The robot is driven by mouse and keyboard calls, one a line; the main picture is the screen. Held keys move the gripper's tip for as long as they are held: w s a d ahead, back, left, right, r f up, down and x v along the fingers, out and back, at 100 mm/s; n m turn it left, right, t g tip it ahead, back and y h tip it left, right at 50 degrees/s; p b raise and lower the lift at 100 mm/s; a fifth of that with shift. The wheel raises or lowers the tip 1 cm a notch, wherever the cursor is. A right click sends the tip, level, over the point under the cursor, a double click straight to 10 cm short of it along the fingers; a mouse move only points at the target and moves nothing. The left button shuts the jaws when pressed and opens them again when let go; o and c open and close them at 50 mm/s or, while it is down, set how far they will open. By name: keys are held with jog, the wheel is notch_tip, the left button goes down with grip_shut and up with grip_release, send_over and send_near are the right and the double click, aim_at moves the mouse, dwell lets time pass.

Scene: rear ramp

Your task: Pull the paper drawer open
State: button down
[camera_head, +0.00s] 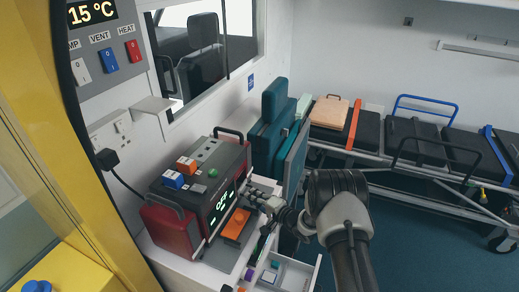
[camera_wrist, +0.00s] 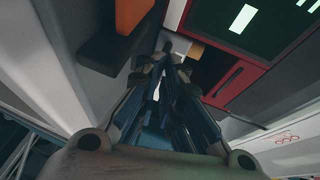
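The red and dark grey monitor unit (camera_head: 205,190) stands on the white counter, its lit display reading "OFF". My gripper (camera_head: 262,197) is at the right end of its front. In the wrist view, the gripper (camera_wrist: 170,62) points at the lower front of the unit, its two dark fingers close together. A small tan piece (camera_wrist: 195,49) shows by the tips. Whether the fingers touch or grip anything is hidden.
An orange block (camera_head: 237,224) on a dark base sits before the unit, left of my fingers in the wrist view (camera_wrist: 130,14). An open white tray (camera_head: 296,272) with small items is below. A teal seat (camera_head: 275,112) stands behind; a stretcher (camera_head: 425,143) is at right.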

jog(key=c, duration=2.4)
grip_release()
jog(key=shift+w+a+r, duration=0.2)
jog(key=shift+r, duration=0.3)
jog(key=shift+w+a+r, duration=0.15)
jog(key=shift+w+r, duration=0.05)
jog(key=shift+r, duration=0.25)
jog(key=c, duration=2)
grip_release()
jog(key=shift+c, duration=0.2)
jog(key=shift+w+a+f, duration=0.1)
jog(key=shift+a, duration=0.2)
jog(key=shift+d+f, duration=0.1)
jog(key=shift+f, duration=0.1)
jog(key=shift+s+p+v, duration=0.2)
jog(key=shift+p+v, duration=0.5)
jog(key=shift+v, duration=0.85)
jog(key=s+p+v, duration=0.1)
jog(key=p+v, duration=0.4)
jog(key=v, duration=1.3)
jog(key=shift+a+f+p, duration=0.2)
jog(key=shift+a+p, duration=0.1)
jog(key=shift+a, duration=0.1)
jog(key=shift+s+d, duration=0.1)
